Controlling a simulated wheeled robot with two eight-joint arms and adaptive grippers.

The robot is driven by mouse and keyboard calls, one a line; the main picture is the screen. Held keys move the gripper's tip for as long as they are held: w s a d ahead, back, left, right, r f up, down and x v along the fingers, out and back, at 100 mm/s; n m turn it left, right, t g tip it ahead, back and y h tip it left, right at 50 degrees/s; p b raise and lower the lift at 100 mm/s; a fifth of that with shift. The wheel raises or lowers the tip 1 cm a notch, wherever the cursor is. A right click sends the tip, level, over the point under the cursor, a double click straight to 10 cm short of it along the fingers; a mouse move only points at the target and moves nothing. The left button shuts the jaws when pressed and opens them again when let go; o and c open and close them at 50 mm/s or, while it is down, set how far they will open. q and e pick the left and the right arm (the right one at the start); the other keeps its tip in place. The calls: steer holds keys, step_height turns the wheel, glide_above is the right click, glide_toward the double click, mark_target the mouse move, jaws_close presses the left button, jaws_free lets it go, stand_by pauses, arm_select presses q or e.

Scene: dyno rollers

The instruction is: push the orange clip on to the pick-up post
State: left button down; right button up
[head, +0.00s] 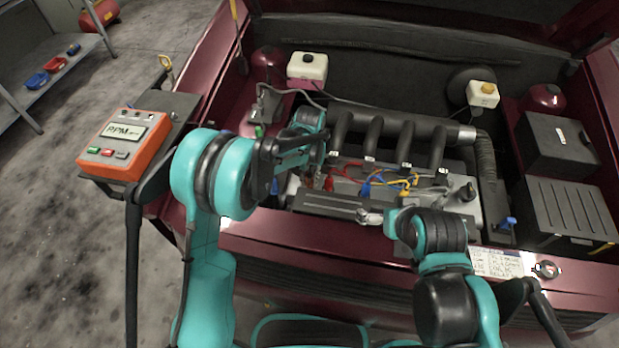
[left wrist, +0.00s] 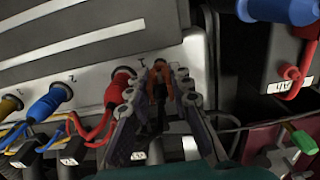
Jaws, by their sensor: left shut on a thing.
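My left gripper (left wrist: 158,85) is in the engine bay, at the left end of the engine in the head view (head: 318,178). It is shut on the orange clip (left wrist: 162,70), a small forked piece between the fingertips, with a dark body or lead below it. The clip is close to the pale engine cover's edge, beside the red plug boot (left wrist: 119,88). I cannot make out the pick-up post; the clip and fingers may hide it. My right gripper (head: 370,217) is low over the front edge of the engine; its finger opening is unclear.
Blue (left wrist: 50,100) and yellow boots with wires line the engine cover. A green clip (left wrist: 303,141) lies to the right in the wrist view. The orange RPM meter (head: 125,145) stands on a side shelf. Black intake pipes (head: 375,140) rise behind the engine.

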arm_select(q)
steer(key=shift+f+b, duration=0.3)
steer(key=shift+f, duration=0.2)
steer(key=c, duration=1.3)
jaws_free()
steer(key=shift+r, duration=0.15)
step_height(320, 180, up, 12)
steer(key=shift+f, duration=0.1)
